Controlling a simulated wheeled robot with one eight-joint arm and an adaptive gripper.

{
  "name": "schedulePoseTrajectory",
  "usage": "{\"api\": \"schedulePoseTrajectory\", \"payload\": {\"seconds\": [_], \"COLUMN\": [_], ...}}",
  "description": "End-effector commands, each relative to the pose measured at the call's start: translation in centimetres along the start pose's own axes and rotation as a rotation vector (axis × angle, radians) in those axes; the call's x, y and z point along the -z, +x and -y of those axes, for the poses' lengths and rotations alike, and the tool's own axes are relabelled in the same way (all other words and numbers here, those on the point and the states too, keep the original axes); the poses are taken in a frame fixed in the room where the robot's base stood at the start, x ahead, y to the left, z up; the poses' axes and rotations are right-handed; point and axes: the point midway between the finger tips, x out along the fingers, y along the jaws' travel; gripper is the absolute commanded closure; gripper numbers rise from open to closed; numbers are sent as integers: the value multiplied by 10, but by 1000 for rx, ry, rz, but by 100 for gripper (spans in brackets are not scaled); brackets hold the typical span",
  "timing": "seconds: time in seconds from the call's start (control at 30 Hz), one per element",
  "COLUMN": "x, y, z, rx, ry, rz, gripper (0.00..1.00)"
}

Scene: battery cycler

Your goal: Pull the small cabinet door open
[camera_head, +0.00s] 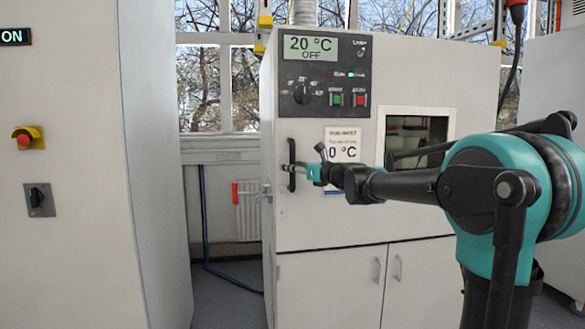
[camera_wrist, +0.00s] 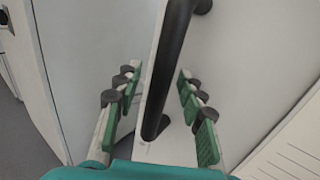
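The small cabinet (camera_head: 410,75) is pale grey, with a black control panel on top. Its upper door (camera_head: 330,215) looks shut and has a dark window at the right. A black vertical bar handle (camera_head: 291,165) is on the door's left side. It also shows in the wrist view (camera_wrist: 172,70), running up through the middle. My gripper (camera_head: 302,168) is at the handle from the right. In the wrist view my gripper (camera_wrist: 157,85) has its green-padded fingers on either side of the handle, with visible gaps, so it is open around it.
Two lower doors (camera_head: 330,285) with small handles sit below. A tall grey cabinet (camera_head: 70,180) with a red emergency button stands at the left. Between them are a narrow floor gap, a blue hose (camera_head: 204,225) and a radiator (camera_head: 249,210) under the windows.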

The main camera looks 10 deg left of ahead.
Motion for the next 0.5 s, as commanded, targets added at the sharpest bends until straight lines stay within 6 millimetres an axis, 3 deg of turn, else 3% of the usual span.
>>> {"api": "schedulePoseTrajectory", "payload": {"seconds": [0.07, 0.33, 0.5], "x": [0, 0, 0], "y": [0, 0, 0], "z": [0, 0, 0], "rx": [0, 0, 0], "ry": [0, 0, 0], "rz": [0, 0, 0], "gripper": [66, 99, 100]}}
